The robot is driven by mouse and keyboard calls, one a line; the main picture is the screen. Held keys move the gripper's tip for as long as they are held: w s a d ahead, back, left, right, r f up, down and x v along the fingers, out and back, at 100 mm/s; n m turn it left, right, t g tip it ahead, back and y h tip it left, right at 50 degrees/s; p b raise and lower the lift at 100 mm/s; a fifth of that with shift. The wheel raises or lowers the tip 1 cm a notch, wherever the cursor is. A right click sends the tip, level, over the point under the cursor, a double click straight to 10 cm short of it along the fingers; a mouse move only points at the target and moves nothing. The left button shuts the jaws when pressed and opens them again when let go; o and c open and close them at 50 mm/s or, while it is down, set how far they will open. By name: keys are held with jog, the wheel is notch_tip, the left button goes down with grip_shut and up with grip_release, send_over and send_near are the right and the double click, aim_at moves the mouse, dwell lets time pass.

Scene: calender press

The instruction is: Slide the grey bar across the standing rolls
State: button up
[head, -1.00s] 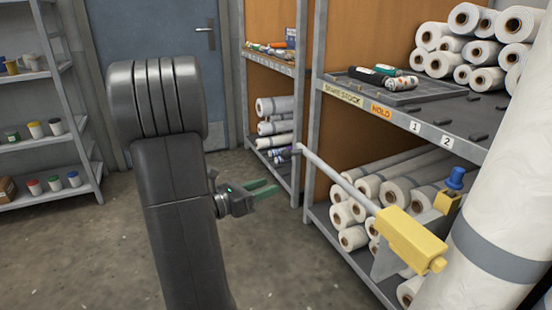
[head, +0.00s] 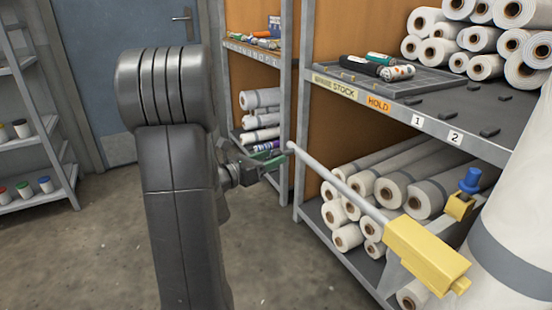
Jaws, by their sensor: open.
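The grey bar (head: 335,182) runs at a slant from a rounded free end at upper left into a yellow block (head: 428,252) at lower right. A large white standing roll (head: 520,215) with a grey band is behind the block at the right edge; only part of it shows. My gripper (head: 272,159) has green fingers and is open, at the free left end of the bar. The fingertips are small and partly dark here, so I cannot tell whether the bar's end is between them or only beside them.
A yellow clamp with a blue knob (head: 470,182) is beyond the yellow block. A shelf (head: 400,107) behind holds stacked rolls above and below, plus a tray (head: 420,80) with tubes. Open floor (head: 270,265) is at the lower middle.

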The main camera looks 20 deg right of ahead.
jog(key=shift+x, duration=1.35)
jog(key=shift+c, duration=0.2)
grip_shut()
